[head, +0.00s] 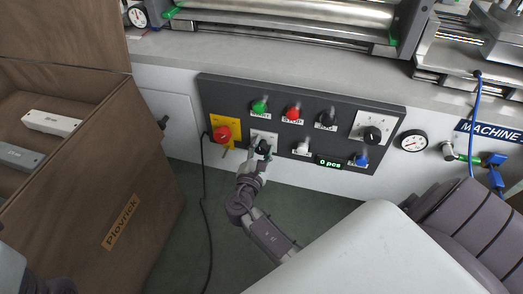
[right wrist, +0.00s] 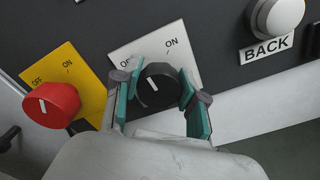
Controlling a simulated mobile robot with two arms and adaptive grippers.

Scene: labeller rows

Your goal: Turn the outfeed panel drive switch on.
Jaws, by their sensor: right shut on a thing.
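A dark control panel (head: 232,98) is fixed to the front of the pale machine base. Near its lower left is a black rotary switch (right wrist: 158,88) on a white plate (right wrist: 150,48) marked OFF and ON. The knob's white mark points up and slightly left, between the two words. My right gripper (head: 261,151) is at this switch in the head view. In the right wrist view its teal-padded fingers (right wrist: 160,96) are closed on the knob from both sides.
A red knob (right wrist: 50,105) on a yellow plate (right wrist: 73,70) sits close left of the switch. Several buttons, another black knob (head: 372,135) and a green display (head: 328,162) are on the panel. A wooden crate (head: 150,210) stands left; a black cable (head: 205,200) hangs nearby.

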